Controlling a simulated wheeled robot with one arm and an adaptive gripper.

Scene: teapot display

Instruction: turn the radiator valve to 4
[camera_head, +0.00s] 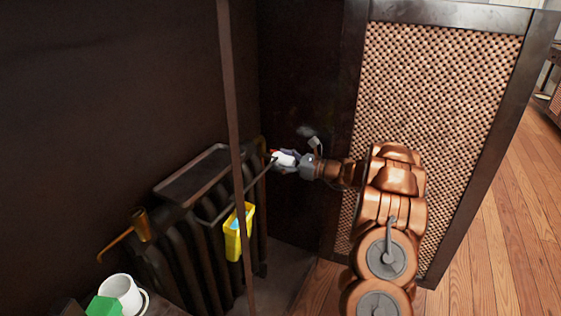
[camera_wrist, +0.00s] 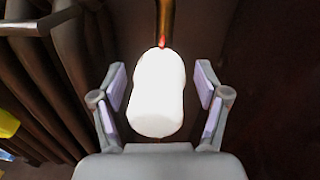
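The radiator valve (camera_wrist: 156,95) is a white rounded knob with a red mark at its far end, in the middle of the wrist view. It also shows in the head view (camera_head: 284,159) at the right end of the dark radiator (camera_head: 190,240). My gripper (camera_wrist: 161,92) has one finger on each side of the knob. A dark gap shows between the knob and each finger pad, so the fingers are open around it and not pressed on it. No number on the valve can be read in either view.
A yellow container (camera_head: 238,232) hangs on the radiator front, beside a thin rail. A dark vertical post crosses in front of the radiator. A woven panel (camera_head: 440,90) stands behind my arm. A white mug (camera_head: 119,294) and a green block (camera_head: 103,306) are at lower left.

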